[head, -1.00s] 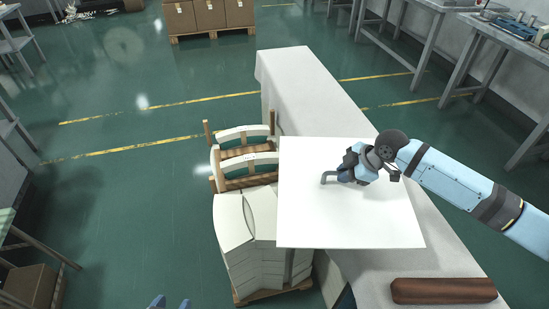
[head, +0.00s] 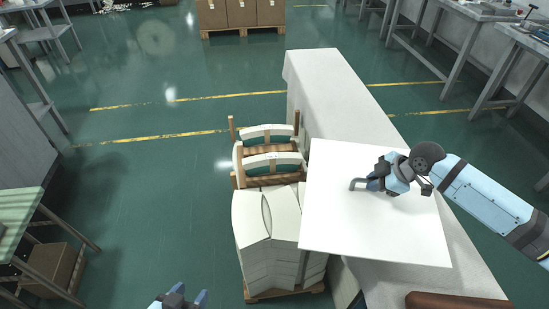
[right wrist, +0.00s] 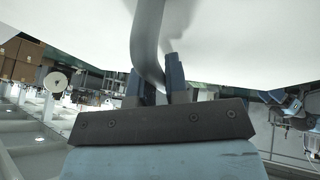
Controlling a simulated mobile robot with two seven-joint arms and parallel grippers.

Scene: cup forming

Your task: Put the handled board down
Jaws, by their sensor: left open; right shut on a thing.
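The handled board (head: 345,225) is a large white square sheet with a grey bent handle (head: 357,184) on top. In the head view it lies over the long pale counter (head: 340,95), its left part reaching past the counter edge near the paper stacks. I cannot tell whether it touches the counter. My right gripper (head: 374,184) is shut on the handle; the right wrist view shows the handle (right wrist: 148,45) between the fingers and the board (right wrist: 240,40) beside it. My left gripper (head: 183,298) is open and empty at the bottom edge of the head view.
Stacks of cream cup blanks (head: 268,225) stand on a wooden pallet left of the counter, with wooden-posted racks (head: 268,160) behind. A brown bar (head: 455,301) lies at the counter's near end. A green-topped table (head: 18,218) stands at left. The green floor between is clear.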

